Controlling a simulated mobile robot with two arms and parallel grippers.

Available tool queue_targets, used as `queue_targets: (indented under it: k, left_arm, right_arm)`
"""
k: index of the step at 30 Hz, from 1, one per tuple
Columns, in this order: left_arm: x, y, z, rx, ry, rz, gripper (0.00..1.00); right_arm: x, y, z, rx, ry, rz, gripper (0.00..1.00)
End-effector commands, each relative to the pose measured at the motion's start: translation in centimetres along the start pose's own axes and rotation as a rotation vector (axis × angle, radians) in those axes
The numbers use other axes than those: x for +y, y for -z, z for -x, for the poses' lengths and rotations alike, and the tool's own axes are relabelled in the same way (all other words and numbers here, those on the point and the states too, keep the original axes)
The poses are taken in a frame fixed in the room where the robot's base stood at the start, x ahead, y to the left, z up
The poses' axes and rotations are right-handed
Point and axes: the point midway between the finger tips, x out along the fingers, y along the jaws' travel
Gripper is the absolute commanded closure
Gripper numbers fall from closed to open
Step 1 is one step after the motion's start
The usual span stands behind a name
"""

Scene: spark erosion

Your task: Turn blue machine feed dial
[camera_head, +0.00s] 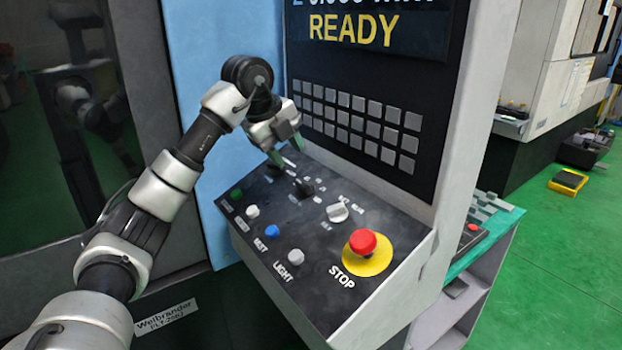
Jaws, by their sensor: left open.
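The blue machine's sloped black control panel (310,229) is in the middle of the head view. It carries a black dial (304,188) near its upper middle and a white knob (338,212) to the right of that. The small labels around them are too blurred to tell which one is marked feed. My left gripper (287,152) is above the panel's upper edge, up and left of the black dial. Its two greenish fingertips are apart with nothing between them, and it appears clear of the dial. My right gripper is out of view.
A red STOP button (362,243) on a yellow base stands at the panel's lower right. Several small buttons, one of them blue (271,231), line the left edge. A grey keypad (360,123) and a READY screen (370,28) rise behind. Teal-topped cart (498,222) at right.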

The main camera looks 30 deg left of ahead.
Motion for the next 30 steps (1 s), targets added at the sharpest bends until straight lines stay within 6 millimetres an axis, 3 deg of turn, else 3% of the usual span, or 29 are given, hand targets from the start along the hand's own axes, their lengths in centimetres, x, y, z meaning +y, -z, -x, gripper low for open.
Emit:
queue_targets:
  k: [7, 15, 27, 30]
  left_arm:
    - [0.0, 0.1, -4.7, 0.003, -0.004, -0.001, 0.57]
    - [0.0, 0.1, -8.6, 0.003, -0.001, -0.001, 0.57]
    - [0.0, 0.1, -9.5, 0.001, 0.001, -0.003, 0.57]
    - [0.0, 0.1, -9.5, 0.001, 0.001, -0.002, 0.71]
  right_arm:
    - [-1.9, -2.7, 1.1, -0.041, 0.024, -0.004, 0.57]
    - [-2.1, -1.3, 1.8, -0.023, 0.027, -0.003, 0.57]
    - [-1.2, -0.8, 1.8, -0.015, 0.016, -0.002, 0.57]
    - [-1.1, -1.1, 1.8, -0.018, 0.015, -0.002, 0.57]
